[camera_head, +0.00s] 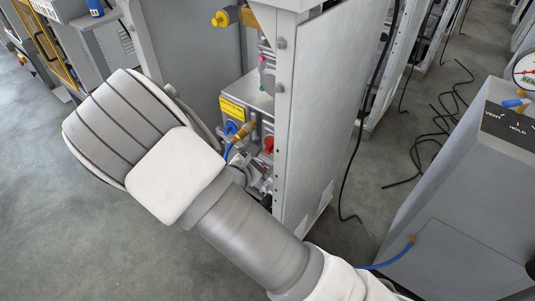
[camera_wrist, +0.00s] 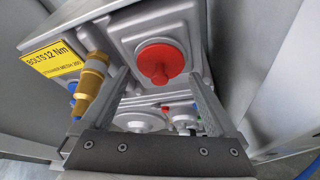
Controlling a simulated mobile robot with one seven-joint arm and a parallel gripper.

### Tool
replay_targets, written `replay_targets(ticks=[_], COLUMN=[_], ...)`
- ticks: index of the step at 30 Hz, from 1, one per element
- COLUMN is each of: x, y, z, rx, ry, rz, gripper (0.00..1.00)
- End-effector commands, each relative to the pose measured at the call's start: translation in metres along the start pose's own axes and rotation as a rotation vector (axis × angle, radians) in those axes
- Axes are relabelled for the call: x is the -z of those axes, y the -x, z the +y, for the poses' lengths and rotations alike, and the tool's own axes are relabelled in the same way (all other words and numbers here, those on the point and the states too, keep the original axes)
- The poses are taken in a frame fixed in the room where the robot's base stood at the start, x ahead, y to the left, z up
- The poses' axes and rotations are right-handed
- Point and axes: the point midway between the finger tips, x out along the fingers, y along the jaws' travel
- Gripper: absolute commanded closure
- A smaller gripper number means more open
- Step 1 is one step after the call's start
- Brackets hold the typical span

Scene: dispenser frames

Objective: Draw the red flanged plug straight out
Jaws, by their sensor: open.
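The red flanged plug (camera_wrist: 160,60) sits in a raised square boss on the grey metal housing, with its round flange against the face and a small grip stub pointing toward me. It also shows in the head view (camera_head: 268,145), partly covered by the frame post. My gripper (camera_wrist: 157,82) is open in the wrist view, one finger on each side below the plug. The fingers appear apart from it and hold nothing. In the head view my arm hides most of the gripper.
A brass fitting (camera_wrist: 92,85) stands close beside the left finger. A yellow label (camera_wrist: 52,58) is on the housing at left. Smaller fittings lie below the plug, including a round metal cover (camera_wrist: 140,121). In the head view a grey frame post (camera_head: 287,120) stands right of the housing.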

Motion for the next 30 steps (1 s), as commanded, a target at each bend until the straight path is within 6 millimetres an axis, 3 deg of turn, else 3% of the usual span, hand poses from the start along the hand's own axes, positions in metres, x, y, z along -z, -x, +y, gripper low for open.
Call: replay_targets(ticks=[4, 14, 25, 30], x=[-0.0001, -0.0005, -0.0006, 0.0002], y=[-0.011, -0.0129, -0.0127, -0.0102], z=[0.0, 0.0003, 0.0001, 0.0005], rx=[0.0, 0.0, 0.0, -0.001], ry=[0.0, 0.0, 0.0, 0.0], rz=[-0.001, 0.0, -0.001, -0.001], gripper=[0.06, 0.08, 0.74, 0.75])
